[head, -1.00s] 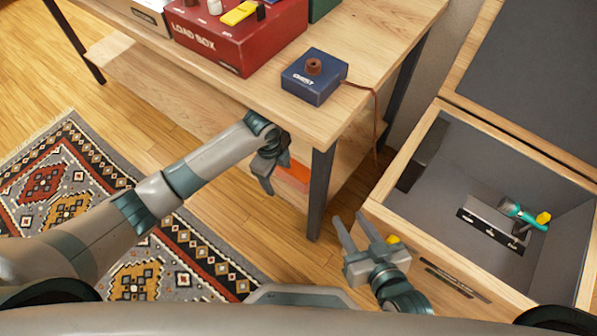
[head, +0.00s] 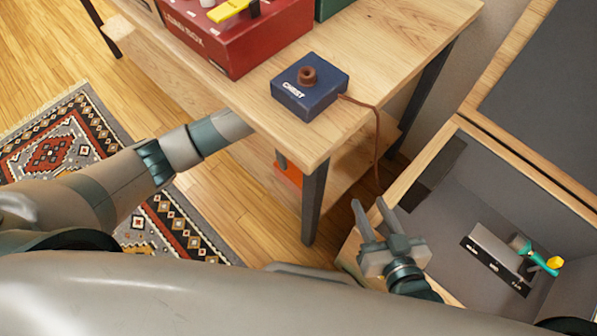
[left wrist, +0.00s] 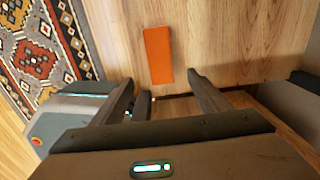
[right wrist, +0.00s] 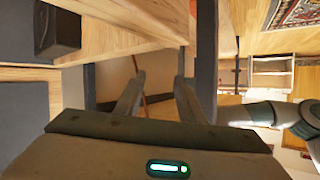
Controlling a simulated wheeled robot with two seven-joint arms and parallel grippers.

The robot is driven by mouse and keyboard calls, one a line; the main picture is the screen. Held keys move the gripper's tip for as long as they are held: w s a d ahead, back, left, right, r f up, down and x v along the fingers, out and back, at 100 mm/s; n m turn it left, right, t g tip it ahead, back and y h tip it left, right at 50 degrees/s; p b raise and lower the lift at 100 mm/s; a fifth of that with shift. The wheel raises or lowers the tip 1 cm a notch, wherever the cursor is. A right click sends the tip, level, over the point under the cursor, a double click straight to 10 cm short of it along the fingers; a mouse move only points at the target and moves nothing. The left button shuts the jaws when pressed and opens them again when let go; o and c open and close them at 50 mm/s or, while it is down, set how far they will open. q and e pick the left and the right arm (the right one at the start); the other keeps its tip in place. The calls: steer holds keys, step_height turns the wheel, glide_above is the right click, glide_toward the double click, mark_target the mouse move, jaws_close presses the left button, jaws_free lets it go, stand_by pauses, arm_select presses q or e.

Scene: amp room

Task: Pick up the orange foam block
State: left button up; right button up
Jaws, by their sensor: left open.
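The orange foam block (head: 288,173) shows partly under the workbench top, on the lower wooden shelf. In the left wrist view the block (left wrist: 158,55) lies flat and whole, just beyond my left fingertips and roughly between their lines. My left gripper (left wrist: 160,84) is open and empty. In the head view its jaws are hidden under the bench top. My right gripper (head: 368,203) is open and empty, between the bench leg and the open chest, away from the block.
The bench top (head: 400,75) overhangs my left forearm. A dark bench leg (head: 314,200) stands right of the block. On top are a blue pedal box (head: 310,90) with a hanging brown cable (head: 377,150) and a red load box (head: 235,45). An open wooden chest (head: 440,215) stands at right.

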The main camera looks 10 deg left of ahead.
mark_target(296, 172)
stand_by(0.4)
steer(key=shift+w+a+r+t, duration=0.2)
steer(key=shift+r+t, duration=0.1)
steer(key=shift+r, duration=0.1)
arm_select(q)
step_height(296, 172, down, 12)
steer(key=b, duration=0.3)
steer(key=shift+r, duration=0.2)
steer(key=shift+f, duration=0.35)
arm_select(e)
step_height(296, 172, up, 11)
steer(key=a+t+y, duration=0.2)
steer(key=t, duration=0.4)
steer(key=shift+s+t+y, duration=0.25)
steer(key=shift+t+y, duration=0.05)
arm_select(q)
steer(key=shift+f+b, duration=1)
steer(key=shift+f, duration=1.55)
arm_select(e)
steer(key=s+r+t, duration=0.2)
steer(key=r, duration=0.1)
steer(key=r+t, duration=0.1)
steer(key=r, duration=0.1)
steer(key=shift+s+d+t+y, duration=0.15)
steer(key=shift+s+t+y, duration=0.15)
steer(key=shift+s+y, duration=0.1)
